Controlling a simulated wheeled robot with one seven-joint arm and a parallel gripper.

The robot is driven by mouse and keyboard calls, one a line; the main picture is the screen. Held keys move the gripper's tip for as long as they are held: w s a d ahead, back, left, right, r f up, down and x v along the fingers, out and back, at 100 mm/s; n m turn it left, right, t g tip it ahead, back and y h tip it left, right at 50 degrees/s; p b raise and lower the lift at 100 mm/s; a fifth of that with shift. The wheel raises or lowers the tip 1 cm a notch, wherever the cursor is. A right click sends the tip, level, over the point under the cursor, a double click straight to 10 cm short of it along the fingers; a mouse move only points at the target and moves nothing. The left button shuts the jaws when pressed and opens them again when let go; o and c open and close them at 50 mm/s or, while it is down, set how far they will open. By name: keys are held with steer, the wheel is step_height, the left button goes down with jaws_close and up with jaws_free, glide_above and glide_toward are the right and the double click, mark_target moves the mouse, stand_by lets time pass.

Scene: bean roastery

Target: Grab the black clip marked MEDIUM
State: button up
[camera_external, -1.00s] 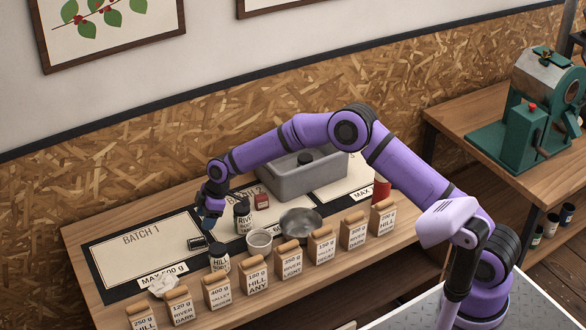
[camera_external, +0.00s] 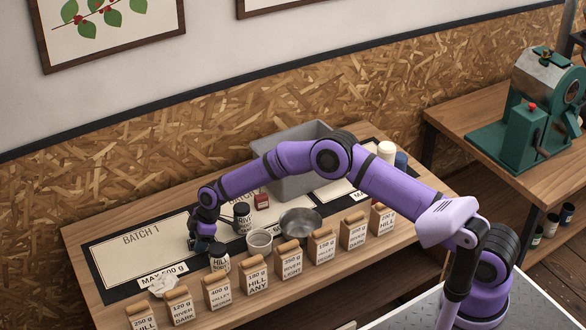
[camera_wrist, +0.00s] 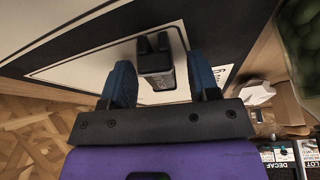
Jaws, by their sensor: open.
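The black clip (camera_wrist: 156,68) lies on the pale mat in the wrist view, between the two blue fingers of my gripper (camera_wrist: 162,80). My gripper is open, with a finger on each side of the clip; I cannot tell whether either finger touches it. No marking on the clip is readable. In the external view my gripper (camera_external: 201,244) is low over the front right part of the BATCH 1 mat (camera_external: 135,250) and hides the clip.
A dark HILL jar (camera_external: 219,258) stands close to the right of my gripper, and a RIVER jar (camera_external: 242,217) behind it. A white cup (camera_external: 259,243), a metal bowl (camera_external: 301,222) and a grey tub (camera_external: 302,188) are further right. Several labelled bags (camera_external: 257,279) line the front edge.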

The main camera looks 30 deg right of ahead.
steer(key=c, duration=1)
steer(key=shift+r, duration=0.1)
